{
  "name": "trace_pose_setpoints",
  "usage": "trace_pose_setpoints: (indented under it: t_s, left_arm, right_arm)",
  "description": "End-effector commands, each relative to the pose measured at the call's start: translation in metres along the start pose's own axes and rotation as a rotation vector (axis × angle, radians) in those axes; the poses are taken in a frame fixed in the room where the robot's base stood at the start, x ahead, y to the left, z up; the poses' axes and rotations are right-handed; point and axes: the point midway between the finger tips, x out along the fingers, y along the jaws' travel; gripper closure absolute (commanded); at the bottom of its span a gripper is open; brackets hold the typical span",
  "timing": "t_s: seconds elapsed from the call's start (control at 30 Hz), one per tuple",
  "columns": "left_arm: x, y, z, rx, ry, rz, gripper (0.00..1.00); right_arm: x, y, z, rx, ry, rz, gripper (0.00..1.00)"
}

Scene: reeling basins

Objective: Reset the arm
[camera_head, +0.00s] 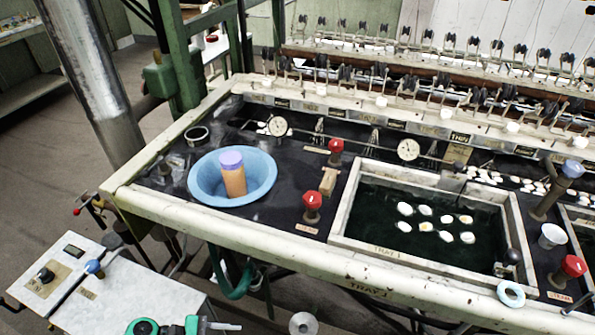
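A blue bowl (206,188) sits on the dark bench top at the left, inside the pale frame. An orange bottle with a purple lid (233,178) stands in the bowl, tilted slightly.
A framed basin (385,222) of dark water holds several white cocoons. Red-knobbed valves (312,205), a white cup (552,236) and a pale ring (511,294) are around it. Reeling rows line the back. A white side table (120,297) stands at lower left.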

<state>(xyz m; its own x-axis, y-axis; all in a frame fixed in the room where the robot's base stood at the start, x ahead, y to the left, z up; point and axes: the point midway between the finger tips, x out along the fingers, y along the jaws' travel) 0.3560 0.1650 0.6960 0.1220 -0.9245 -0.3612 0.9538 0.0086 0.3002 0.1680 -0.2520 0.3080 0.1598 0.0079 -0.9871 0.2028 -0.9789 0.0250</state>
Motion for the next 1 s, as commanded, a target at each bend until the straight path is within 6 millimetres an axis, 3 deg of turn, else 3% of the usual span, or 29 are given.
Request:
trace_pose_setpoints:
  t_s: [0.3,0.57,0.77,1.0]
  left_arm:
    - [0.042,-0.038,0.053,0.537,-0.017,-0.145,0.52]
    - [0.053,-0.053,0.075,1.080,0.114,-0.287,0.52]
    - [0.034,-0.048,0.075,1.387,0.318,-0.436,0.52]
    - [-0.017,-0.041,0.068,1.556,0.587,-0.675,0.52]
  right_arm:
    - [-0.001,-0.002,0.014,0.000,-0.016,-0.003,0.64]
    - [-0.001,-0.003,0.015,0.000,-0.018,-0.003,0.64]
    - [-0.001,-0.002,0.014,0.000,-0.017,-0.003,0.64]
    - [0.000,-0.001,0.008,0.000,-0.010,-0.001,0.64]
